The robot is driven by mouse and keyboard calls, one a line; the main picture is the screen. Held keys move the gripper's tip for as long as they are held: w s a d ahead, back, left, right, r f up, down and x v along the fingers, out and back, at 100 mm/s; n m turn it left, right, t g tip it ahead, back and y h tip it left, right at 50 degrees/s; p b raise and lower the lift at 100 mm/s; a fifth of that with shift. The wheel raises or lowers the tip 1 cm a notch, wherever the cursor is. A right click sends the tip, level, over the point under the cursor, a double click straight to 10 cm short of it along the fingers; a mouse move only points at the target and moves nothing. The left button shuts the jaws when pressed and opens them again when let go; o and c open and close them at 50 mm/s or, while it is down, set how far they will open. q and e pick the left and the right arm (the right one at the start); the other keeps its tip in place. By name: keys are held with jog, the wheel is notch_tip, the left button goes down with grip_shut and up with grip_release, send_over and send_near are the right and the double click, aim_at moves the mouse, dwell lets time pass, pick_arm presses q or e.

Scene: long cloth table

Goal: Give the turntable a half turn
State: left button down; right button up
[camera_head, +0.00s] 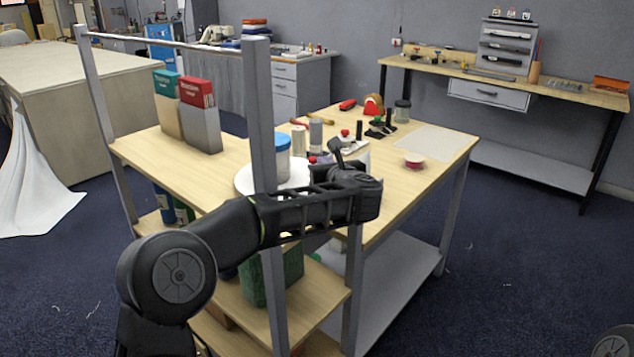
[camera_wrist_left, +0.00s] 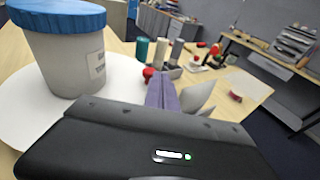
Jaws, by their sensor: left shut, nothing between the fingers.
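The turntable (camera_head: 245,183) is a white round disc on the wooden table, partly hidden behind my left arm and a grey post. It also shows in the left wrist view (camera_wrist_left: 22,112). A white tub with a blue lid (camera_head: 283,158) stands on it, and it fills the upper left of the left wrist view (camera_wrist_left: 68,58). My left gripper (camera_head: 350,155) is at the right side of the turntable. Its fingers (camera_wrist_left: 162,92) are shut and empty, beside the disc's right edge; I cannot tell whether they touch it. My right gripper does not show.
Grey posts (camera_head: 262,120) and a top rail frame the table's left end. Two boxes, one teal-topped (camera_head: 168,103) and one red-topped (camera_head: 199,113), stand at the left. Spools, jars and small tools crowd the table behind the turntable. A red-and-white roll (camera_head: 414,160) lies at the right.

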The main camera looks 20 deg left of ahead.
pick_arm(q)
jog(key=shift+w+a, duration=0.25)
jog(key=shift+w, duration=0.4)
jog(key=shift+w+a, duration=0.35)
jog(key=shift+w, duration=0.15)
jog(key=shift+w+a+n+g+y, duration=0.4)
jog(key=shift+w+n+g+y, duration=0.1)
jog(key=shift+n+y, duration=0.25)
